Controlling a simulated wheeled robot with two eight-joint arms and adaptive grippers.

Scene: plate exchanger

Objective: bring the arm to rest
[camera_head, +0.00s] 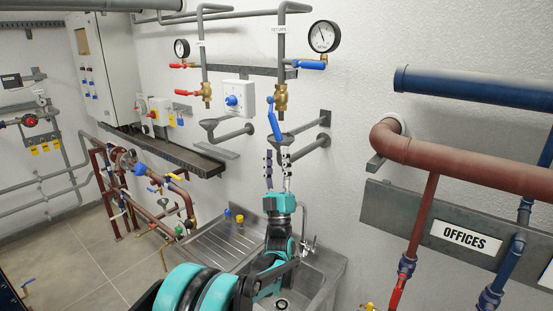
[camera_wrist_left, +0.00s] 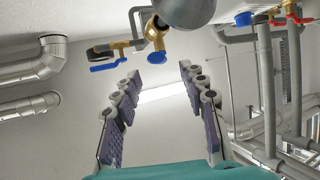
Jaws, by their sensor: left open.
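My left arm (camera_head: 210,290) reaches up from the bottom of the head view, over the sink. My left gripper (camera_head: 277,160) points upward in front of the white wall, its two fingers apart with nothing between them. In the left wrist view the open gripper (camera_wrist_left: 158,82) has a clear gap between its purple-padded fingers. Above its tips in the head view is a brass valve (camera_head: 281,98) with a hanging blue lever (camera_head: 273,119). The wrist view shows brass fittings (camera_wrist_left: 157,36) and a blue lever (camera_wrist_left: 107,66) beyond the fingertips. My right gripper is not in view.
A steel sink (camera_head: 325,268) with a tap (camera_head: 308,243) lies below and beside the arm. Grey funnel drains (camera_head: 235,134) stick out of the wall near the gripper. A red-brown pipe (camera_head: 465,168) and a blue pipe (camera_head: 470,88) run at right. Floor shows at left.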

